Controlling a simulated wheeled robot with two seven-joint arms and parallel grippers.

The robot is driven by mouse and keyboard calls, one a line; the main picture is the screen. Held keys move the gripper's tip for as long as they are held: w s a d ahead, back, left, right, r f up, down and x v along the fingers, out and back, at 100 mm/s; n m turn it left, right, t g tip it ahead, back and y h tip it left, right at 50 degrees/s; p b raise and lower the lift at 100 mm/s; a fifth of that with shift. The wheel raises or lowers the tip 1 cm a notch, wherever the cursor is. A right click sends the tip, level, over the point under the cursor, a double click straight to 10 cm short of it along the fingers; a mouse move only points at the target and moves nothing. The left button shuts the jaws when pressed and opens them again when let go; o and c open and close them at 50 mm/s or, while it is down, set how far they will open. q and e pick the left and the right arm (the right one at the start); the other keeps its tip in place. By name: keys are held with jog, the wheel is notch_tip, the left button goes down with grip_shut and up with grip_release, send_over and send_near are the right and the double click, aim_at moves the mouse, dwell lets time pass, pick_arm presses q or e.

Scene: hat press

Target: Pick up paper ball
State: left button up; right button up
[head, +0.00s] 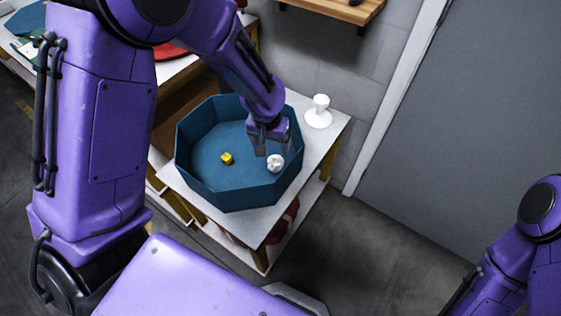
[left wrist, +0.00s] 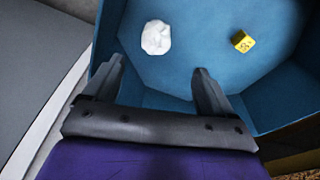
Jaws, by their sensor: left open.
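The white crumpled paper ball (head: 275,163) lies on the floor of a blue octagonal tray (head: 238,199), toward its right side. My left gripper (head: 267,152) is open and empty, just above the tray floor beside the ball. In the left wrist view the paper ball (left wrist: 156,37) is ahead of the two fingertips (left wrist: 158,66), nearer the left finger and not between them. A yellow die (head: 227,158) lies in the tray left of the ball; it also shows in the left wrist view (left wrist: 243,41). My right gripper is out of view; only part of that arm shows at the lower right.
The tray's raised walls surround the ball and gripper. It stands on a white-topped table (head: 255,226). A white cup-like stand (head: 319,112) is at the table's right corner. A red object (head: 170,51) lies on another table at upper left. A grey door (head: 450,110) is at right.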

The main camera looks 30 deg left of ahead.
aim_at(275, 159)
pick_arm(q)
jog(key=f, duration=0.2)
jog(key=w+f, duration=0.1)
jog(key=f, duration=0.2)
jog(key=shift+d+f, duration=0.1)
jog(key=shift+f, duration=0.1)
jog(key=f, duration=0.5)
jog(key=shift+w+d+f, duration=0.15)
jog(key=shift+w+f, duration=0.15)
jog(key=shift+f, duration=0.05)
jog(key=shift+r+b, duration=0.1)
jog(key=shift+b, duration=0.2)
jog(key=c, duration=1.1)
